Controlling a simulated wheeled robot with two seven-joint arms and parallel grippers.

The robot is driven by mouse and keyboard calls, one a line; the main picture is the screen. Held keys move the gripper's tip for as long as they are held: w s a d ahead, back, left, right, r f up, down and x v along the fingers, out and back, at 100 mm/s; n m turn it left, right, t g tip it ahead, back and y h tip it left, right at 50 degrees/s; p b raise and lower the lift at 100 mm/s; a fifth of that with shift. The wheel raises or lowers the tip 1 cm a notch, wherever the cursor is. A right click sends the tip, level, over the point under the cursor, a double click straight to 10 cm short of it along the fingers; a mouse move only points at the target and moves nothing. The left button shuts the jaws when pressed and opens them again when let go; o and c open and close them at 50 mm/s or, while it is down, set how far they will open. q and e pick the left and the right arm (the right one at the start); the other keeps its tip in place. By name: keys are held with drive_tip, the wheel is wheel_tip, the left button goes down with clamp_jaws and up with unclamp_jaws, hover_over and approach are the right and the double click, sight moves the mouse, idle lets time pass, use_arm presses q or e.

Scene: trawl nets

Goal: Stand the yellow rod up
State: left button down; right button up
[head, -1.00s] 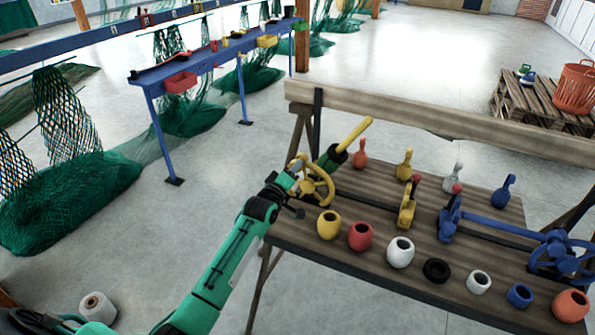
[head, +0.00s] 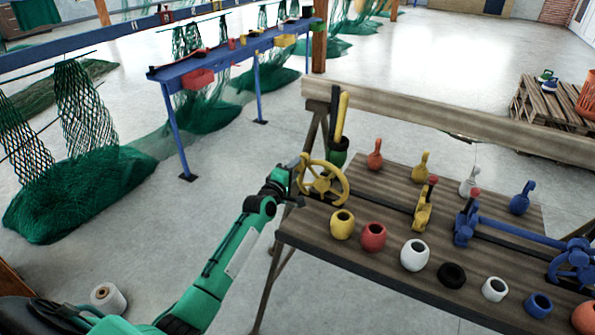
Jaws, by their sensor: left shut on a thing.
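The yellow rod (head: 342,116) stands nearly upright at the back left of the wooden table, in front of the thick beam. Its lower end sits in a black collar on a green holder (head: 338,156). A yellow handwheel (head: 323,181) is just in front of the holder and hides part of its base. My left gripper (head: 299,178) is shut on the left side of the wheel's rim; its fingertips are small and partly hidden. A yellow lever (head: 424,207) with a red knob stands to the right, at the end of a dark bar. My right gripper is out of view.
Several pots, including a yellow pot (head: 342,225), line the table's front edge (head: 400,274). Several coloured bottle-like pieces stand at the back. A blue lever (head: 465,222) and blue handwheel (head: 572,262) are on the right.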

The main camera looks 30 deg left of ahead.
use_arm(q)
drive_tip(key=shift+a+f+n, duration=0.15)
drive_tip(key=shift+a+n, duration=0.15)
drive_tip(key=shift+a, duration=0.1)
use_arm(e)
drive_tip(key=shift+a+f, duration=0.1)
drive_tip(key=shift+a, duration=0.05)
use_arm(q)
drive_tip(key=shift+f, duration=0.1)
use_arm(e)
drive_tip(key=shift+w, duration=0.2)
use_arm(q)
drive_tip(key=c, duration=1)
unclamp_jaws()
drive_tip(key=shift+a, duration=0.1)
drive_tip(key=shift+o, duration=0.6)
drive_tip(key=shift+f, duration=0.1)
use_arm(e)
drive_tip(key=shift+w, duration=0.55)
